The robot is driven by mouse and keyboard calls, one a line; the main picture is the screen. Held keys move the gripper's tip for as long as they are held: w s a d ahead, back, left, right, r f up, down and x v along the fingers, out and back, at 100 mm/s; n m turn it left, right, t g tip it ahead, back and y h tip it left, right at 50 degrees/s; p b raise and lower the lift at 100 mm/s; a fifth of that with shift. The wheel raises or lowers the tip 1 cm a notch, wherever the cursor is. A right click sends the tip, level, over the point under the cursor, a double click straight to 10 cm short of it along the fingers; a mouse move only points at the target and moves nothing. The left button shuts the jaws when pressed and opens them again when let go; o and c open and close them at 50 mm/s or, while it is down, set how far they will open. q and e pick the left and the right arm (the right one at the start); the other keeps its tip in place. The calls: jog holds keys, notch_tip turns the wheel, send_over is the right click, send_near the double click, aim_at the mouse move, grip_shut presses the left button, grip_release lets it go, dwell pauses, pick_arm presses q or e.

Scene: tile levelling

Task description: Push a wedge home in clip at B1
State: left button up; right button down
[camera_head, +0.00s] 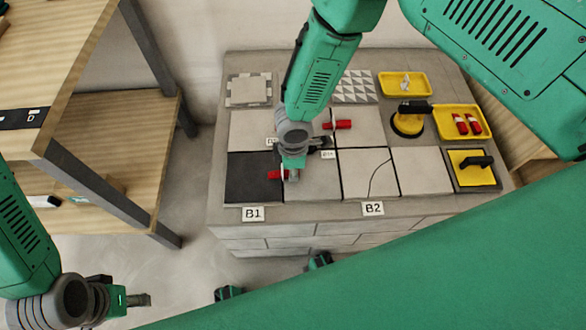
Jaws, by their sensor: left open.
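A red wedge (274,175) lies at that joint, pointing left over the dark tile. My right gripper (292,172) reaches down over the joint and hides the clip and part of the wedge; I cannot tell whether its fingers are apart or touching the wedge. A second red wedge (337,125) is in a clip at the joint behind. My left gripper (136,299) is open and empty at the lower left, away from the block.
The B2 label (373,208) is below a cracked tile (367,174). Yellow trays (404,83) and a tray with red wedges (463,124) are at the right, with a suction-cup tool (407,124) and a yellow float (472,166). A wooden shelf (120,150) stands left.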

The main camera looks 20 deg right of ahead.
jog(key=c, duration=1.3)
grip_release()
jog(key=shift+r, duration=0.1)
jog(key=shift+r, duration=0.3)
notch_tip(320, 180, up, 11)
jog(key=s+d+f+m+g+y+p, duration=0.1)
jog(key=s+d+f+m, duration=0.1)
jog(key=s+m, duration=0.35)
jog(key=s+d+f+m+y+p, duration=0.1)
jog(key=s+d+m+y, duration=0.1)
jog(key=s, duration=0.7)
jog(key=s+d+m+h, duration=0.1)
jog(key=s+d+m, duration=0.1)
jog(key=d, duration=0.1)
jog(key=s+d+m+t+h, duration=0.1)
jog(key=s+d+m, duration=0.1)
jog(key=s+d, duration=0.1)
jog(key=s+d+r+m+h+p, duration=0.1)
jog(key=s+d+m, duration=0.1)
jog(key=d, duration=0.3)
jog(key=shift+s+r+m+t, duration=0.1)
jog(key=shift+s+m+t, duration=0.05)
jog(key=shift+m+t, duration=0.2)
